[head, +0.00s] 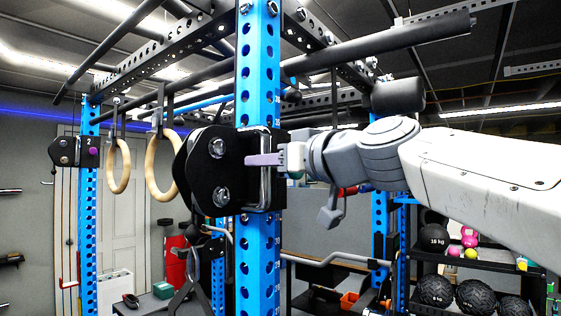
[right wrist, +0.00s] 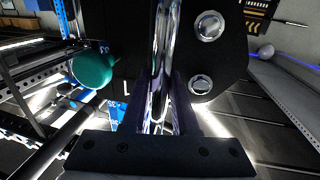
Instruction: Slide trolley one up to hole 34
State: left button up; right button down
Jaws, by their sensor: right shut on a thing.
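Trolley one (head: 205,170) is a black plate block with large bolts, around the blue upright (head: 257,60) in the middle of the head view. Numbers 36 and 35 show on the upright above it and 30 and 29 below it; the holes behind it are hidden. My right gripper (head: 268,160) comes from the right and is shut on the trolley's chrome handle (right wrist: 160,50), a vertical bar between its fingers in the right wrist view. A teal round knob (right wrist: 93,69) shows beside the black plate there. My left gripper is out of view.
Trolley two (head: 75,151) sits on the left upright (head: 88,220). Wooden rings (head: 160,190) hang left of trolley one. A black bar (head: 390,42) crosses above my right arm. A shelf of balls (head: 475,292) stands at lower right.

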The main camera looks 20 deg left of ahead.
aim_at(268, 131)
notch_tip(268, 131, up, 5)
jog(key=p, duration=0.3)
jog(key=shift+r+p, duration=0.15)
jog(key=shift+p, duration=0.15)
jog(key=c, duration=0.7)
grip_release()
jog(key=shift+d, duration=0.1)
